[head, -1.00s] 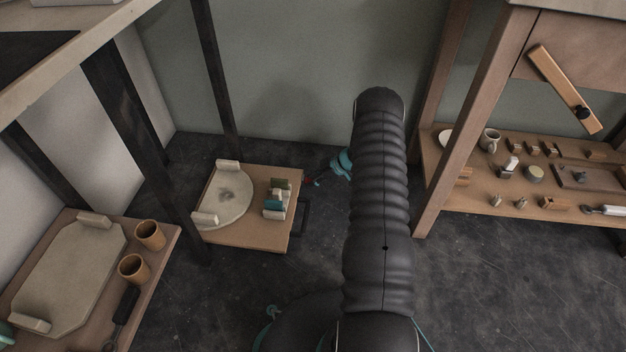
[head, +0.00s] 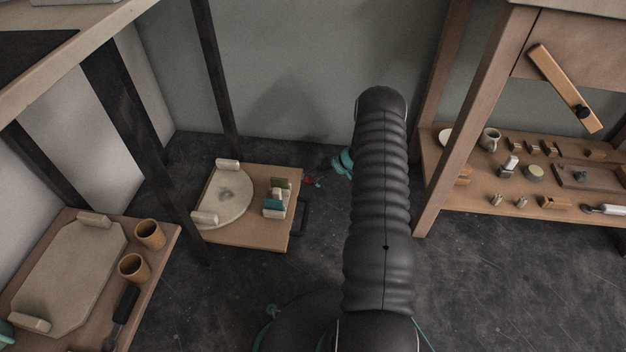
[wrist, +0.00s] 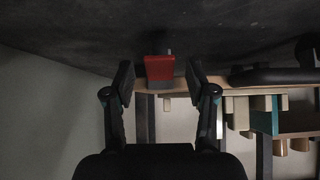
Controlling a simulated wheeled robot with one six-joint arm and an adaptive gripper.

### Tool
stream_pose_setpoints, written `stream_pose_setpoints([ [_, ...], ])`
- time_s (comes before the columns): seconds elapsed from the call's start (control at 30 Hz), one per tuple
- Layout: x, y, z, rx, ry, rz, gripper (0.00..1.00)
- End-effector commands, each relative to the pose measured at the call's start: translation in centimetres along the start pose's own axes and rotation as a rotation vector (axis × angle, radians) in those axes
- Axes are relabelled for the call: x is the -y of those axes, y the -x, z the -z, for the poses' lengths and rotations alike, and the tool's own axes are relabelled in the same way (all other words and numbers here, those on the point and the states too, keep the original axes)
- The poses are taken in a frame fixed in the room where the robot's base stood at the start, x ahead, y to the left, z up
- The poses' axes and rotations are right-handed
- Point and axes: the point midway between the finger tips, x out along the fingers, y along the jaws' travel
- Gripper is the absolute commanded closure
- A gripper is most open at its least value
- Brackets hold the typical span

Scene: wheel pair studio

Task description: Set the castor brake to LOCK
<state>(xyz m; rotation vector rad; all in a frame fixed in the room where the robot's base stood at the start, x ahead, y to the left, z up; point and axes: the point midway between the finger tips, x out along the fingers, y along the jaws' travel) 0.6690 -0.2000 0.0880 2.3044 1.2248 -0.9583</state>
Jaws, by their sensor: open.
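The castor brake appears to be the red block-like lever (wrist: 159,67) at the edge of the low wooden board in the wrist view. It also shows as a small red piece (head: 309,180) beside the trolley's right edge in the head view. My gripper (wrist: 160,82) is open, with one dark finger on each side of the red lever. I cannot tell whether either finger touches it. No LOCK marking is readable. In the head view my arm hides most of the gripper.
A left shelf (head: 160,245) holds two cups. A wooden bench (head: 431,200) stands right. Dark floor between is clear.

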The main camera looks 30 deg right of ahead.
Motion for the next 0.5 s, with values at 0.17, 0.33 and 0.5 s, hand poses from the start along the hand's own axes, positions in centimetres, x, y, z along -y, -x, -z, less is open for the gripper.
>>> stream_pose_setpoints([
  [0.17, -0.1, 2.8, 0.0, 0.000, 0.000, -0.003, 0.44],
  [0.33, -0.1, 6.3, 0.0, 0.000, 0.000, -0.004, 0.44],
  [0.5, -0.1, 9.2, 0.0, 0.000, 0.000, -0.004, 0.44],
])
